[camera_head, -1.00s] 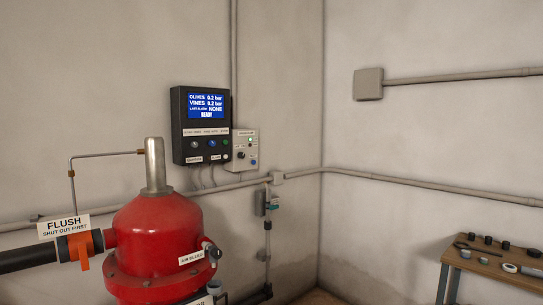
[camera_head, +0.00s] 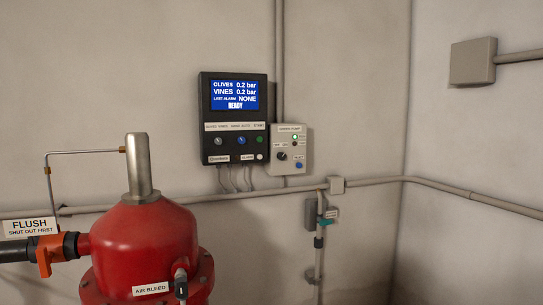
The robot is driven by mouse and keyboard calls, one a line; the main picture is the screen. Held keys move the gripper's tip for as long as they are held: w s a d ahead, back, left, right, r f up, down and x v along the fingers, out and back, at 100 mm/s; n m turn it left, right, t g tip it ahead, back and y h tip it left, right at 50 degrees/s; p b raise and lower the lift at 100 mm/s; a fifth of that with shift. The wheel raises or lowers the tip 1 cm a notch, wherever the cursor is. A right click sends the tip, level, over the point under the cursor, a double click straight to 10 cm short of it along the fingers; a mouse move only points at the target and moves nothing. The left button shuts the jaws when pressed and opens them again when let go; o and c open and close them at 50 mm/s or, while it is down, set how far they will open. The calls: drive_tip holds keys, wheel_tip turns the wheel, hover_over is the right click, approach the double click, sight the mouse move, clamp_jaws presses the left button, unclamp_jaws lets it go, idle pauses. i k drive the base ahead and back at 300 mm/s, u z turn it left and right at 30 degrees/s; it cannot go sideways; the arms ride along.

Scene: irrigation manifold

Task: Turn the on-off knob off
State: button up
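A dark control box (camera_head: 234,119) hangs on the wall, its blue screen reading "OLIVES 0.2 bar, VINES 0.2 bar, LAST ALARM NONE, READY". It carries small knobs and a green button below the screen. To its right is a smaller light-grey box (camera_head: 289,164) with a lit green lamp, a black knob (camera_head: 282,156) and a blue button (camera_head: 299,165). The labels around the black knob are too small to read surely, and its exact pointing is unclear. My gripper is not in view.
A red filter vessel (camera_head: 150,240) with a grey metal top stands in front, lower left. A "FLUSH" sign (camera_head: 30,226) and orange valve (camera_head: 45,256) are at far left. Pipes and a grey-teal fitting (camera_head: 328,215) run along the wall below the boxes.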

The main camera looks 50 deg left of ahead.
sight(281, 156)
drive_tip(key=u, duration=0.7)
drive_tip(key=i, duration=0.85)
drive_tip(key=u, duration=0.95)
